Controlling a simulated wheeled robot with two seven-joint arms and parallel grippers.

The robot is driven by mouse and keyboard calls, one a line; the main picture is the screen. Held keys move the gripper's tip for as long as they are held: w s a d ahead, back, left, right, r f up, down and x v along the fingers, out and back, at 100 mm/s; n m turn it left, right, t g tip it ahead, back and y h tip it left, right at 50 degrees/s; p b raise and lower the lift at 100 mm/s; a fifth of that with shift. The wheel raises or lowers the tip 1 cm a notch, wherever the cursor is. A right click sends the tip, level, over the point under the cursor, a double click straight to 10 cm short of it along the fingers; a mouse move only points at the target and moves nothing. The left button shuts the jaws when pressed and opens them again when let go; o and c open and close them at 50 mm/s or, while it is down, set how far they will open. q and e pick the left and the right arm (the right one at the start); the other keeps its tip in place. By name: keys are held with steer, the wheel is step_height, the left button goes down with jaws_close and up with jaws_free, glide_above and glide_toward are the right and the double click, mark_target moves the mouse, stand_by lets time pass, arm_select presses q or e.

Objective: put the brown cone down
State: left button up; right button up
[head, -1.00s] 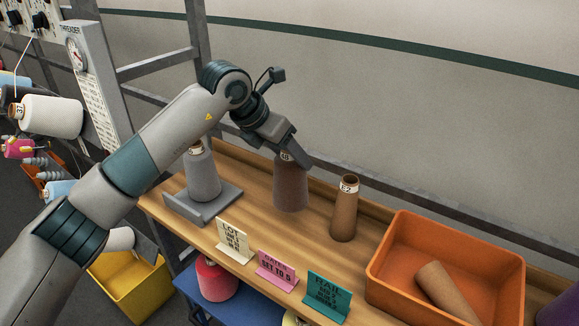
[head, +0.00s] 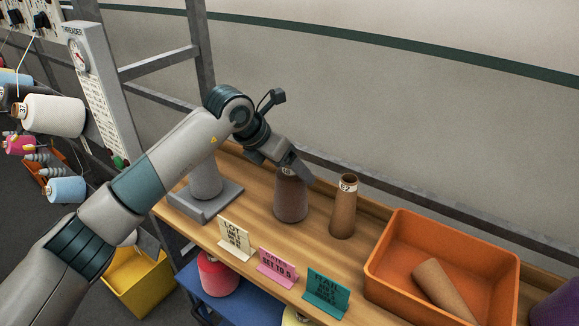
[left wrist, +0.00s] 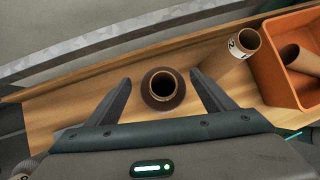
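The brown cone (head: 291,204) stands upright on the wooden shelf (head: 262,222), between the grey stand and the tan cone. Its label is partly covered by my finger in the head view. My left gripper (head: 295,170) is low over the cone's top. In the left wrist view the fingers of the left gripper (left wrist: 161,78) are spread on either side of the brown cone (left wrist: 164,107), with gaps showing on both sides. My right gripper is not in view.
A tan cone (head: 343,212) stands close to the right. An orange bin (head: 385,285) holding a lying tan tube is further right. A grey stand (head: 213,208) bears a grey cone (head: 206,182) at left. Small sign cards (head: 277,268) line the front edge.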

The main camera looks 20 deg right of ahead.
arm_select(q)
steer(key=shift+r, duration=0.1)
steer(key=shift+s+a+r+b, duration=0.15)
steer(key=shift+a+r+b, duration=0.25)
steer(key=shift+r, duration=0.1)
steer(key=b+v, duration=0.4)
steer(key=v, duration=0.6)
steer(key=shift+a+r, duration=0.15)
steer(key=shift+r, duration=0.2)
